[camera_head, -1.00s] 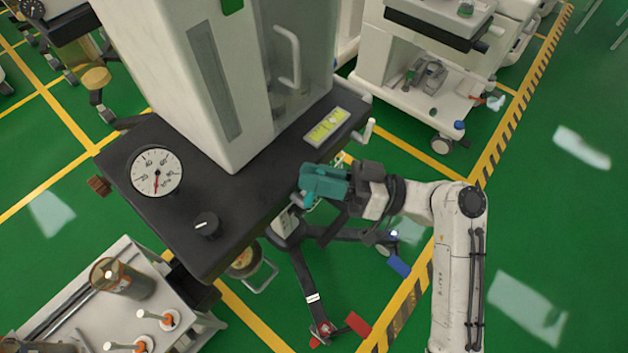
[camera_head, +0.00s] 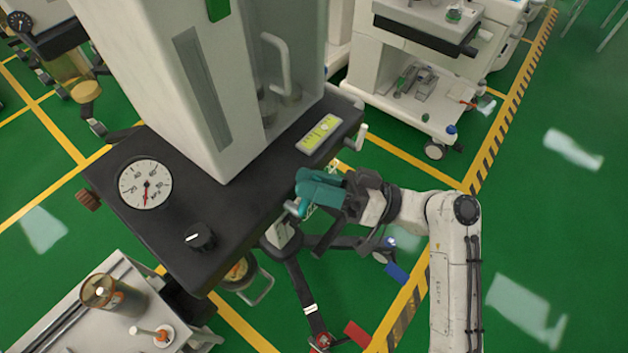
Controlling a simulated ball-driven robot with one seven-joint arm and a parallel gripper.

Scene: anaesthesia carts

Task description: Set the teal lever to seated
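The teal lever (camera_head: 318,189) is a blocky teal part at the right front edge of the dark cart top (camera_head: 250,205). A pale rounded piece shows just below its left end. My gripper (camera_head: 332,204) is dark and reaches in from the right, with its front end at the lever. A dark finger lies along the lever's lower right side. The gripper overlaps the lever's right end, so contact and finger opening cannot be told.
The cart top carries a round gauge (camera_head: 145,185), a black knob (camera_head: 200,237) and a yellow-green display (camera_head: 319,133). A white cabinet (camera_head: 165,100) rises behind. A pale crank handle (camera_head: 361,131) juts out at the right corner. Green floor is open at right.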

